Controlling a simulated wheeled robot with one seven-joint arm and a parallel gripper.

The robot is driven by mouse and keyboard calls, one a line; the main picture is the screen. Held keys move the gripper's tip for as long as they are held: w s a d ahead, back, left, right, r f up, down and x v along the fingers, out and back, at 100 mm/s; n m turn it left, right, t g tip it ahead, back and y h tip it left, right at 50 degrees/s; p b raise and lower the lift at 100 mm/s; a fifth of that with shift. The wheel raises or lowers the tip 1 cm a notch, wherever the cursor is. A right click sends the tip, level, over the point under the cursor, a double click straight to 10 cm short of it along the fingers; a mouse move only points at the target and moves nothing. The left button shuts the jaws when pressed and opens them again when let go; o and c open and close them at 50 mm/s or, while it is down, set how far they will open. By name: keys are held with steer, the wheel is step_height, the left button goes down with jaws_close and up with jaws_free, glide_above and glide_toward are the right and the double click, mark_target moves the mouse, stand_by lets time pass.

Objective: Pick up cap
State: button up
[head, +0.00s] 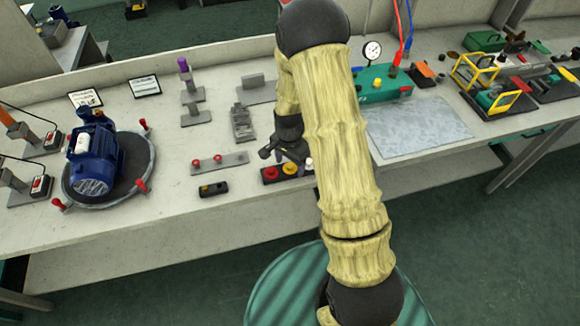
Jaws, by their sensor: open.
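A small black holder (270,181) lies near the bench's front edge in the head view. It bears a red cap-like piece (271,172), a yellow one (290,168) and a white one (308,163) in a row. My gripper (283,155) is open just above and behind this row, pointing down. Its fingers are small and dark here, and I cannot tell whether they touch any piece. My arm covers the right end of the holder.
A grey plate with red knobs (220,162) and a small black box (213,189) lie to the left. A blue pump (93,158) stands on a round turntable (137,157) further left. A green gauge unit (376,88) and a bare grey mat (420,128) lie right of my arm.

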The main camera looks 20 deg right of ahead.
stand_by(0.5)
steer(key=shift+s, duration=0.1)
jaws_close()
